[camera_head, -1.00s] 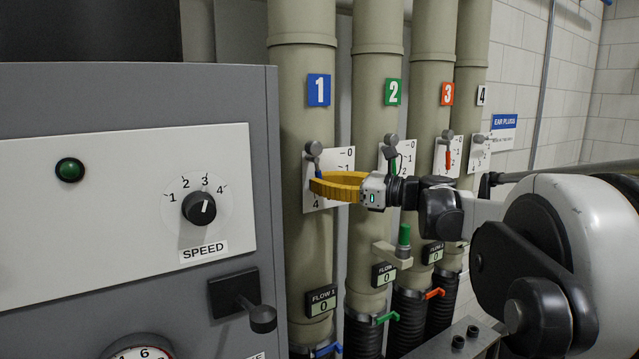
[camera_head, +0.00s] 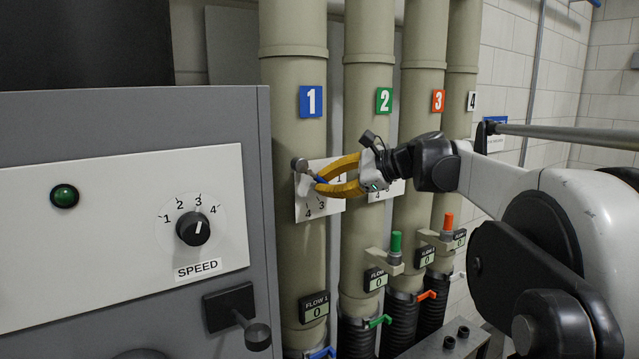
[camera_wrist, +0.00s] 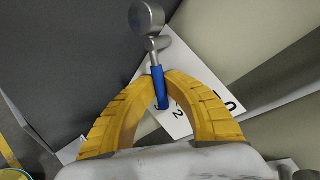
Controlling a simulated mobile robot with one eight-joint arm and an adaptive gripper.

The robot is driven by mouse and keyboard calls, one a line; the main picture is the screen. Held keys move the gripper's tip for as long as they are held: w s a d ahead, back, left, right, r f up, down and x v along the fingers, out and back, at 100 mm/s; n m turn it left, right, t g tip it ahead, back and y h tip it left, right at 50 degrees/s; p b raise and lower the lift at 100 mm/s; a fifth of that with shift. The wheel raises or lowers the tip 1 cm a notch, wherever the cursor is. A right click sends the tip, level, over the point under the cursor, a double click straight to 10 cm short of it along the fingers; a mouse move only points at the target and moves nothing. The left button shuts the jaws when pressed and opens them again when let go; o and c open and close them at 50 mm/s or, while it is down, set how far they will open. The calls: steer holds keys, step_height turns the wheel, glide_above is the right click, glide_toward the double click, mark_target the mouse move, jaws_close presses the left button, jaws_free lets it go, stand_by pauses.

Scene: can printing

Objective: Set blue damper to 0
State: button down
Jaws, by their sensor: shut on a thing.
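The blue damper is a lever with a grey pivot knob (camera_head: 299,164) and a blue handle (camera_head: 321,180), on the front of pipe 1. Its white scale plate (camera_head: 306,212) has numbers, with 3 and 4 readable at the bottom. The lever slants right and down from its pivot. My gripper (camera_head: 318,185) has curved yellow fingers that come from the right, with their tips closed around the blue handle. In the wrist view, the blue handle (camera_wrist: 160,87) sits between the fingertips, with the numbers 2 and 0 visible beside the fingers. The exact lever reading is partly hidden.
The blue "1" label (camera_head: 312,101) marks the pipe. Its FLOW 1 display (camera_head: 314,307) reads 0. Pipes 2, 3 and 4 stand to the right, behind my arm. A grey cabinet with a SPEED knob (camera_head: 193,228) stands at the left.

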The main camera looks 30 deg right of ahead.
steer(key=r+n+h, duration=0.1)
steer(key=r+n+h+p, duration=0.1)
steer(key=shift+d+n+g+h, duration=0.3)
steer(key=shift+d, duration=0.1)
steer(key=shift+d+r+n+h+p, duration=0.15)
steer(key=shift+r+n+h+p, duration=0.5)
steer(key=shift+n+h, duration=0.35)
steer(key=c, duration=1.4)
jaws_free()
steer(key=shift+c, duration=0.2)
steer(key=shift+r, duration=0.1)
steer(key=v, duration=1.2)
steer(key=shift+w, duration=0.1)
